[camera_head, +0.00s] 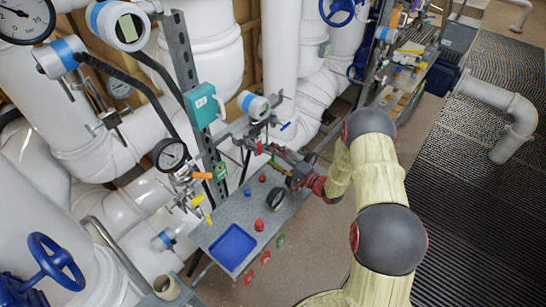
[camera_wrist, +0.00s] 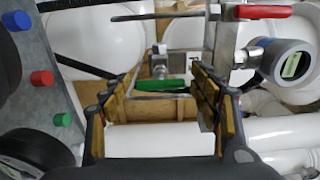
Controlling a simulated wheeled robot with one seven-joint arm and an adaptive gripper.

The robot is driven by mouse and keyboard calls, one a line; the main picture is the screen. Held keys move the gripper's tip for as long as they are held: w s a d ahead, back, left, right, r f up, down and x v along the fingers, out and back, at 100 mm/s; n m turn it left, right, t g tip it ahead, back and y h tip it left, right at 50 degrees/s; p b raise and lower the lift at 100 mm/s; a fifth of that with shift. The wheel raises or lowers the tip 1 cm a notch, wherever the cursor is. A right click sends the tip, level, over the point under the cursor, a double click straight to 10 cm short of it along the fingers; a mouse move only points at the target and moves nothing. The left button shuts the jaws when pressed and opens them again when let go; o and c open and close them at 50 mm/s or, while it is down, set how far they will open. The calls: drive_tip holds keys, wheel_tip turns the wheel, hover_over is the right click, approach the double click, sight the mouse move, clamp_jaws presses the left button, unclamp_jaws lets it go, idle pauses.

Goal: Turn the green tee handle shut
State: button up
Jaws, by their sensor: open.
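The green tee handle (camera_wrist: 160,86) shows in the wrist view as a short green bar lying crosswise, in front of a metal fitting. My gripper (camera_wrist: 168,77) is open, with one padded finger to the left of the bar and one to the right. The bar shows in the gap between the fingers, and nothing appears gripped. I cannot tell how far beyond the fingertips it sits. In the head view my gripper (camera_head: 277,157) reaches left over the bench toward the piping; I cannot make out this handle there.
A red lever (camera_wrist: 264,11) and a round transmitter (camera_wrist: 292,65) sit close by the right finger. The metal bench (camera_head: 207,232) holds a blue tray (camera_head: 232,247) and red knobs. A grey post (camera_head: 183,60) rises behind it.

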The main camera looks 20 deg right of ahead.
drive_tip(key=v, duration=1.1)
drive_tip(key=shift+s+d, duration=0.25)
drive_tip(key=shift+s, duration=0.05)
